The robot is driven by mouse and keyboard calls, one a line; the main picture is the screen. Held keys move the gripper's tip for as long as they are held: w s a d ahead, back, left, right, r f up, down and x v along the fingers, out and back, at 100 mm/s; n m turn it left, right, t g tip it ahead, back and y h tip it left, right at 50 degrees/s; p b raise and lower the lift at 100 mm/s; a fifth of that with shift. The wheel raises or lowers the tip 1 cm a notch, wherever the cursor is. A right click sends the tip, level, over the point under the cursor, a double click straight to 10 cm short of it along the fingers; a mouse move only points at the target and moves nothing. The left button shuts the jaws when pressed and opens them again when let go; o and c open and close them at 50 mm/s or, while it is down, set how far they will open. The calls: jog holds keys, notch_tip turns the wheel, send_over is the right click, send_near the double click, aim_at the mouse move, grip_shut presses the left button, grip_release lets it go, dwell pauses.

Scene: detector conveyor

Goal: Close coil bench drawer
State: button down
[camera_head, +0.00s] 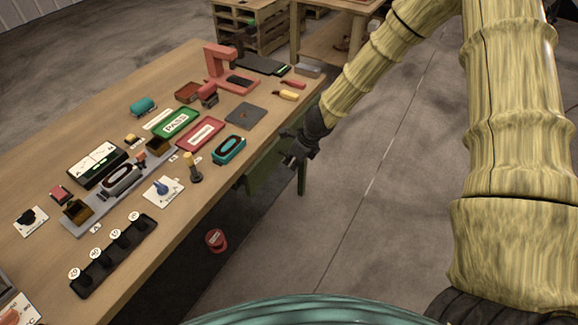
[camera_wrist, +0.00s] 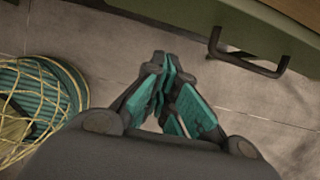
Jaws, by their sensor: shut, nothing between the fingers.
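The coil bench (camera_head: 222,179) has a wooden top, and a green drawer front (camera_head: 262,172) shows below its edge, partly hidden by my gripper. In the wrist view the green front (camera_wrist: 262,18) crosses the top right, with a dark bar handle (camera_wrist: 248,66) standing out from it. How far the drawer is out cannot be told. My gripper (camera_head: 290,160) is beside the bench edge, near the drawer front. Its teal fingers (camera_wrist: 163,66) are together and empty, left of the handle and apart from it.
On the bench top are a teal coil piece (camera_head: 229,149), a red tray (camera_head: 200,134), a green tray (camera_head: 176,123) and a red press (camera_head: 218,66). A red round object (camera_head: 215,240) is on the floor below the bench edge. The concrete floor to the right is clear.

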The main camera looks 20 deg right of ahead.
jog(key=shift+r, duration=1.35)
jog(key=t+y+b, duration=0.3)
jog(key=t+b, duration=0.1)
jog(key=b, duration=1.2)
send_near(264, 178)
jog(key=x, duration=0.4)
jog(key=shift+w+a, duration=0.15)
jog(key=shift+a, duration=0.1)
